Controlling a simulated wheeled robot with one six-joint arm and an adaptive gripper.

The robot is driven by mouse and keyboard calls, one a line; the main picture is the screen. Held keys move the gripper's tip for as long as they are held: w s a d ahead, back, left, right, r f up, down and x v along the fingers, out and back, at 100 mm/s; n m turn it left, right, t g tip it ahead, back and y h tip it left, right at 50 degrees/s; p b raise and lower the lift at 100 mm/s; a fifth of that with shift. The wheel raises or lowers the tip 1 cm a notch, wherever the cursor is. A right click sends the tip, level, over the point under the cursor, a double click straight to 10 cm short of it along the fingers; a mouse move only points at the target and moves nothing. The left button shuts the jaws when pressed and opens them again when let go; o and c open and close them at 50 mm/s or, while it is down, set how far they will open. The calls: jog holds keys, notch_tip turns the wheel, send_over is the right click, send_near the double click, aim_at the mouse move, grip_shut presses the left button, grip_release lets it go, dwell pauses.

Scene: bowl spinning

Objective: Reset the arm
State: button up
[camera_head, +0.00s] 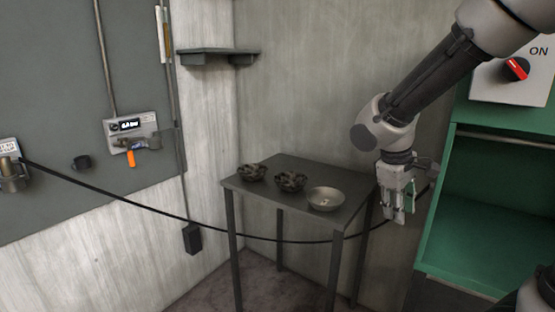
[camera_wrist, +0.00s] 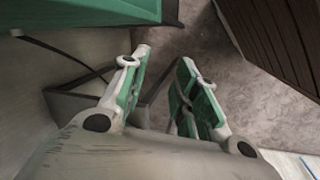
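My gripper (camera_head: 399,217) hangs below my bent arm in the head view, to the right of the small dark table (camera_head: 282,202). Its fingers point down near the table's right corner. In the wrist view my gripper (camera_wrist: 160,58) shows two green-padded fingers set apart, with nothing between them. Behind the fingers lie the floor and dark table parts. No object is held.
On the table stand a pale bowl (camera_head: 325,198) and two dark bowls with dark contents (camera_head: 290,181) (camera_head: 252,172). A green cabinet (camera_head: 480,225) with a red switch (camera_head: 516,69) stands right. A black cable (camera_head: 150,208) crosses low. A shelf (camera_head: 217,55) is on the wall.

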jog(key=s+d+r+m+t+y, duration=0.1)
jog(key=s+d+r+m, duration=0.2)
jog(key=s, duration=0.5)
jog(key=s+d+r+m+t+y, duration=0.2)
jog(key=s+d+r+m, duration=0.1)
jog(key=s, duration=0.5)
notch_tip(320, 180, up, 2)
jog(key=shift+d+r+m, duration=0.25)
jog(key=shift+d+m, duration=0.15)
jog(key=shift+m, duration=0.2)
